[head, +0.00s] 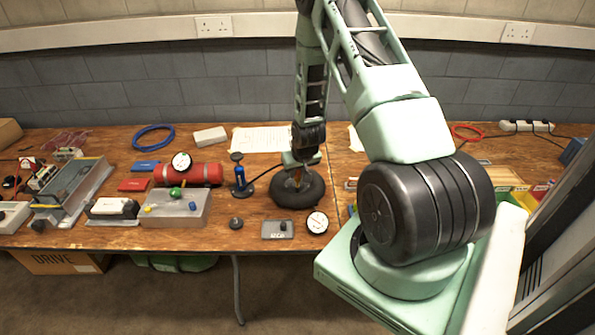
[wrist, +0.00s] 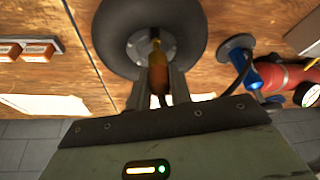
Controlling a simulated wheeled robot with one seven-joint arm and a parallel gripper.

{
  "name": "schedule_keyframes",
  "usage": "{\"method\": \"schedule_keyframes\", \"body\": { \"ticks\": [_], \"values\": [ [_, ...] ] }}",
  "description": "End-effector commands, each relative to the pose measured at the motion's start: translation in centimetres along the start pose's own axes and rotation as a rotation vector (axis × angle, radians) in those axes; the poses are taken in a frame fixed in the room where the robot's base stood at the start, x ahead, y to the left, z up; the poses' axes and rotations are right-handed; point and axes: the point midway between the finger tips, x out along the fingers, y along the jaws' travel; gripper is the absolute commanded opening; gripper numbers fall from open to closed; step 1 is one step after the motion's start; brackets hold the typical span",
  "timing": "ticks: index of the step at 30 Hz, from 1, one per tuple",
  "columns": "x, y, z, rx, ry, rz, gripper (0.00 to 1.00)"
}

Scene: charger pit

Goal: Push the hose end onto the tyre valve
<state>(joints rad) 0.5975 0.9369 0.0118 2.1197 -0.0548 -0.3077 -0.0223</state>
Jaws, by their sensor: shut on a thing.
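The black tyre (head: 290,199) lies flat on the wooden bench, under my arm's end. In the wrist view the tyre (wrist: 107,38) fills the top middle, with its grey hub at the centre. My gripper (wrist: 162,72) is shut on the orange hose end (wrist: 157,77), whose brass tip points at the hub. In the head view my gripper (head: 298,179) is directly over the tyre's middle. The valve is not clear behind the tip; I cannot tell whether they touch. The blue pump (head: 240,177), with a thin black hose, stands left of the tyre; it also shows in the wrist view (wrist: 257,74).
A red cylinder (head: 200,174) and a grey block with coloured knobs (head: 172,209) stand further left. A grey plate (head: 277,230) and a white dial (head: 317,222) lie before the tyre. A paper sheet (head: 258,138) lies behind it.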

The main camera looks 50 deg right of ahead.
Motion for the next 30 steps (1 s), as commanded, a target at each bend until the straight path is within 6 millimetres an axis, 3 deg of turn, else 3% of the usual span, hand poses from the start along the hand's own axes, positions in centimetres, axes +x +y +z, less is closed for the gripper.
{"method": "schedule_keyframes", "body": {
  "ticks": [30],
  "values": [
    [0.91,0.00,0.36,0.000,0.000,0.000,0.00]
  ]
}}
